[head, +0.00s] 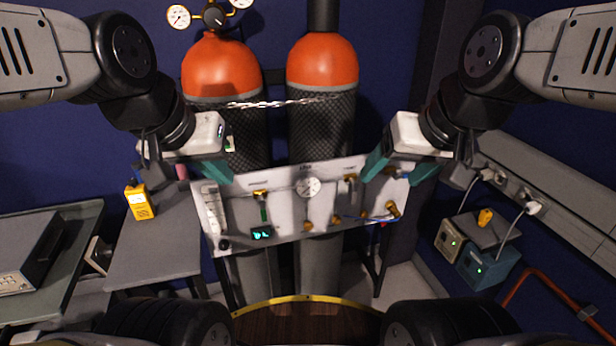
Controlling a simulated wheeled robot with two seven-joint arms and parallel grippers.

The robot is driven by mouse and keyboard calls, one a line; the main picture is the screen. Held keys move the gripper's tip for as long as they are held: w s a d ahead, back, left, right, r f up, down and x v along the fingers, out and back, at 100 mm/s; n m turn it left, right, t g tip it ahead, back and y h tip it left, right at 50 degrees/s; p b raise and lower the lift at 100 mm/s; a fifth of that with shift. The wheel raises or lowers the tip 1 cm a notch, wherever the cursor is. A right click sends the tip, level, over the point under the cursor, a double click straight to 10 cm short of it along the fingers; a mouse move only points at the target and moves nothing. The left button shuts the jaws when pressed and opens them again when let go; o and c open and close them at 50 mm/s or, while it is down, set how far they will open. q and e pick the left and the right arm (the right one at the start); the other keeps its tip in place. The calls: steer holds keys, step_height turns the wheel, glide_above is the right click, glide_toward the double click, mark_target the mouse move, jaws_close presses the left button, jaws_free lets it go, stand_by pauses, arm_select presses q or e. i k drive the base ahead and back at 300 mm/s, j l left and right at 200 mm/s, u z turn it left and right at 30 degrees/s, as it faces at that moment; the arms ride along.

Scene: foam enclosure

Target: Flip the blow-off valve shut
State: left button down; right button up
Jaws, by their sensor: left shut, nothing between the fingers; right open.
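A pale valve panel (285,228) stands in front of two gas cylinders in the head view. It carries a round gauge (308,187) and several brass fittings. A left valve (261,196) has a green part hanging below it. An upper right valve (350,180) has a pale part pointing down. A lower right valve (392,210) is brass, with a blue and red part beside it. The labels are too small to read, so I cannot tell which is the blow-off valve. My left gripper (216,174) is shut and empty near the panel's upper left. My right gripper (398,168) is open and empty near its upper right.
Orange-topped cylinders (222,68) (323,62) stand behind the panel, with a chain (270,104) across them. A grey table (155,262) with a yellow meter (138,202) is at left. Powered boxes (487,262) sit at right. The space before the panel's middle is clear.

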mark_target(395, 176)
steer(key=i+l+z, duration=0.1)
steer(key=i+l, duration=0.6)
steer(key=l, duration=0.1)
